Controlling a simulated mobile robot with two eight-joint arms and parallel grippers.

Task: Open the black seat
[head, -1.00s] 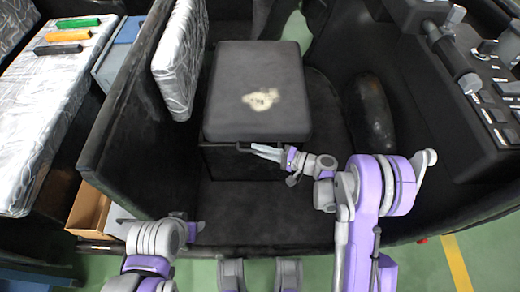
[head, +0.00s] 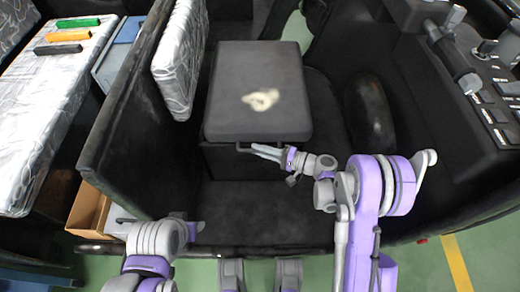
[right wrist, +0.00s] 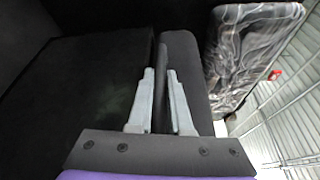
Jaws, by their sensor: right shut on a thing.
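The black seat (head: 258,105) is a square dark cushion with a pale worn patch on top, in the middle of the head view. It sits on a black box (head: 240,165) and looks nearly level. My right gripper (head: 254,150) is at the seat's front edge, shut on the dark handle there. In the right wrist view my gripper (right wrist: 161,74) has its fingers on either side of the thin handle (right wrist: 162,57), beside the dark seat edge (right wrist: 182,50). My left arm shows at the lower left of the head view, but its fingers cannot be made out.
A black partition (head: 140,120) with a silver patterned backrest (head: 180,60) stands left of the seat. A black console (head: 470,80) with levers and switches is at the right. An open cardboard box (head: 90,210) is at the lower left. Dark floor before the seat is clear.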

